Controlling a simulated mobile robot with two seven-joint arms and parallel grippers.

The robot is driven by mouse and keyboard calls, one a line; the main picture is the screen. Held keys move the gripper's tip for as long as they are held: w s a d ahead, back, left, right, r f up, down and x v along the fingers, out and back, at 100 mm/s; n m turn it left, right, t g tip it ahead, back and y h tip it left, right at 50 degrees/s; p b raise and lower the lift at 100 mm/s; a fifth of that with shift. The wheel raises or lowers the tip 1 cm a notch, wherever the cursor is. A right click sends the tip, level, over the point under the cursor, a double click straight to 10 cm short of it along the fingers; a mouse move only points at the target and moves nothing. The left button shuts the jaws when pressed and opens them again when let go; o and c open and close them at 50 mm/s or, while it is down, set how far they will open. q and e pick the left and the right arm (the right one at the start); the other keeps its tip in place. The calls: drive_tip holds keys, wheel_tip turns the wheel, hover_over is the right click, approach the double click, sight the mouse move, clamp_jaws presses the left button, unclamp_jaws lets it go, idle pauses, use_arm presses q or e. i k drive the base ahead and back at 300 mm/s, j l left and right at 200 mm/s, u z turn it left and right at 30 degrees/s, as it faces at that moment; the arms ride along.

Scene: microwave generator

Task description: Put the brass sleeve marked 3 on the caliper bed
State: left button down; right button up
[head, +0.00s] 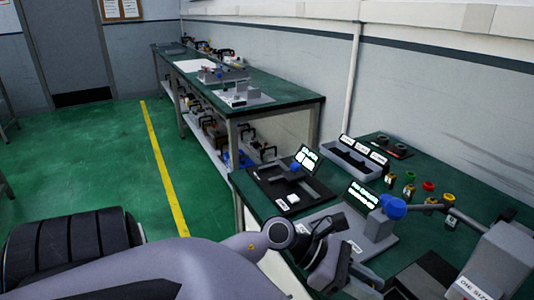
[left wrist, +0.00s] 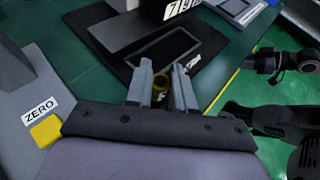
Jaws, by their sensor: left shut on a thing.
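My left gripper (left wrist: 164,70) is shut on a brass sleeve (left wrist: 160,88), which shows between the fingers in the left wrist view. No number can be read on it. In the head view the left gripper (head: 338,278) is low over the near bench edge, and the sleeve cannot be made out. A grey instrument with a lit display (head: 362,195) and a broad grey base (head: 378,246) stands just beyond it; it may be the caliper. In the left wrist view a grey base with a ZERO label (left wrist: 40,112) and yellow button lies left of the gripper. My right gripper is not in view.
A black-based instrument (head: 268,190) with a small display stands farther left. A grey labelled bin rack (head: 340,158) is behind. A grey labelled block (head: 495,265) is near right.

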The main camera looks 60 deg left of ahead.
sight(274, 174)
drive_tip(key=i+j, duration=0.1)
drive_tip(key=j, duration=1.15)
